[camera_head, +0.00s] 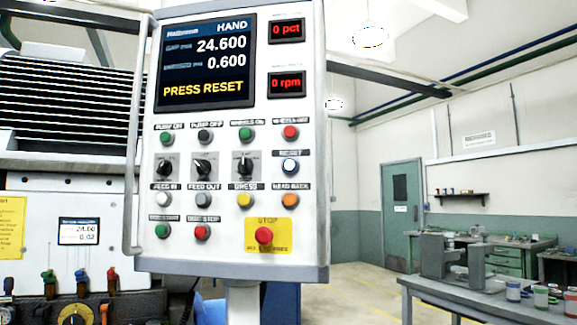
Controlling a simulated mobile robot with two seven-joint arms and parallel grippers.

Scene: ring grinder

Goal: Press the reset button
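The control panel (228,220) is a white upright box on a post, facing me in the middle of the view. The screen (206,62) at the top shows HAND, 24.600, 0.600 and PRESS RESET in yellow. Neither of my grippers is in view, and nothing covers the reset button.
A red stop button (264,235) on a yellow plate sits below. An orange button (289,200) and a red button (290,132) flank the reset button below and above. A handle (137,140) runs along the panel's left edge. A workbench (480,296) stands at right.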

